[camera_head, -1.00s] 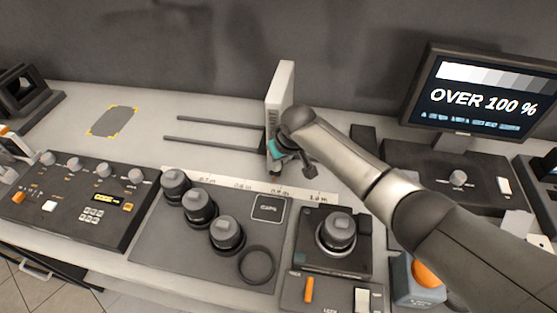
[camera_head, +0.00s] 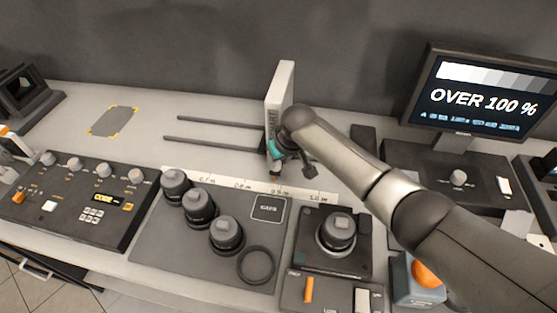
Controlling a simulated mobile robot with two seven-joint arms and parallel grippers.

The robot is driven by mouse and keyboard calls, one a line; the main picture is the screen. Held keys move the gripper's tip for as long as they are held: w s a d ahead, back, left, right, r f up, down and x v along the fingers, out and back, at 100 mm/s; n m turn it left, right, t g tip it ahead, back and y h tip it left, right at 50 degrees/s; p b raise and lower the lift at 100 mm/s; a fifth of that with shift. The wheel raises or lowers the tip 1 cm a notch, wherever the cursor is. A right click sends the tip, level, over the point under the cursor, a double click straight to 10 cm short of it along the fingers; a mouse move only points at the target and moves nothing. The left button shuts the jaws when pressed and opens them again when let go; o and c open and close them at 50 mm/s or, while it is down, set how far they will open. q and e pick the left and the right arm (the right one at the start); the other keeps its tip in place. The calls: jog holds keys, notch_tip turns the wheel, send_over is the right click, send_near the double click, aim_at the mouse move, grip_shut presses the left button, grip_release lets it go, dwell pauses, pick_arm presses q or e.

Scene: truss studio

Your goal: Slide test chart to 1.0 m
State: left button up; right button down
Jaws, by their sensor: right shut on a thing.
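The test chart (camera_head: 280,92) is a pale upright panel, seen nearly edge-on, standing at the right end of two dark rails (camera_head: 215,143). A distance scale strip (camera_head: 250,186) in front is marked from 0.7 m to 1.0 m. The chart's base is close to the 0.9 m mark, left of the 1.0 m mark; my gripper hides part of it. My right gripper (camera_head: 275,150) is shut at the lower front of the chart, on a part of it that my wrist largely hides.
Several lenses (camera_head: 199,206) stand on a dark mat (camera_head: 160,235) in front of the scale. A camera unit (camera_head: 336,236) sits right of them. A monitor (camera_head: 487,92) reads "OVER 100 %". A control panel (camera_head: 80,205) is at left.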

jog(key=shift+s, duration=0.1)
jog(key=shift+d+p, duration=0.25)
jog(key=shift+p, duration=0.15)
jog(key=d+p, duration=0.2)
jog(key=d, duration=0.1)
jog(key=s+d+p, duration=0.1)
jog(key=d+p, duration=0.1)
jog(key=d, duration=0.2)
jog(key=s+d+p, duration=0.1)
jog(key=d+p, duration=0.1)
jog(key=d, duration=0.2)
jog(key=shift+s, duration=0.15)
jog(key=shift+d, duration=0.25)
jog(key=c, duration=0.6)
grip_release()
jog(key=shift+r, duration=0.15)
